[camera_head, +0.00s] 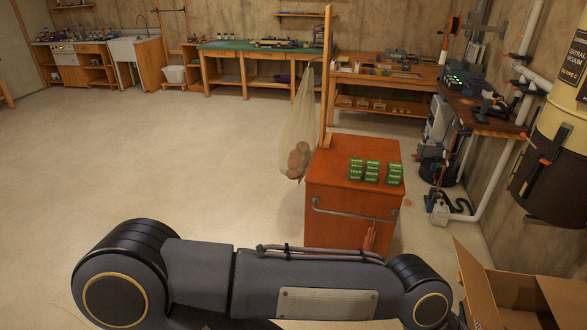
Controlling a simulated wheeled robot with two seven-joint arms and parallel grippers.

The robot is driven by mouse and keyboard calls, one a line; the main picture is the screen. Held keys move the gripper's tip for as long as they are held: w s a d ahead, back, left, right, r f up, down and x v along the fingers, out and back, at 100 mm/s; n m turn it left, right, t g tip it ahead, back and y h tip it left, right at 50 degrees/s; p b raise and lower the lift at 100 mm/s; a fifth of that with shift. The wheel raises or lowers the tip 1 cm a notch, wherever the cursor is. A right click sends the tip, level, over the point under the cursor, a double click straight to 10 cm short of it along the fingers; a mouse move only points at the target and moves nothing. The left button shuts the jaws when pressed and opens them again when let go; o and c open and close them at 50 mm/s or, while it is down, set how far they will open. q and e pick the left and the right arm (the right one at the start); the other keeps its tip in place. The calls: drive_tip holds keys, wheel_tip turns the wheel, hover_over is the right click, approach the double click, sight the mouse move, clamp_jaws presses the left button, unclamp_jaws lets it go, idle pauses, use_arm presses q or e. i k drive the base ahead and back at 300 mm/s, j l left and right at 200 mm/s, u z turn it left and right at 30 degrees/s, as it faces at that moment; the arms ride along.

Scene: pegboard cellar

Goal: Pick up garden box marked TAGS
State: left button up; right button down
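Several small green boxes (372,171) with pale lettering stand in three short rows on top of an orange-red cabinet (330,172), towards its right side. The lettering is too small to read, so I cannot tell which box is marked TAGS. A dark grey link of my own arm crosses the bottom of the view in front of the cabinet and hides its lower part. Neither of my grippers is in view.
A net bag (299,130) with brown round things hangs at the cabinet's left beside a wooden post (326,70). An open cardboard box (515,292) is at lower right. A workbench (385,80) stands behind. The floor at left is clear.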

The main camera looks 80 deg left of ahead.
sight(356, 164)
drive_tip(key=k+j+u, duration=0.1)
drive_tip(key=u, duration=2.25)
drive_tip(key=i+j, duration=0.35)
drive_tip(key=i, duration=0.25)
drive_tip(key=i+j, duration=0.4)
drive_tip(key=i, duration=0.25)
drive_tip(key=i+j+z, duration=0.1)
drive_tip(key=i+j, duration=0.25)
drive_tip(key=i, duration=0.25)
drive_tip(key=i+j, duration=0.45)
drive_tip(key=i, duration=0.15)
drive_tip(key=i+j, duration=0.4)
drive_tip(key=i, duration=0.2)
drive_tip(key=i+z, duration=0.05)
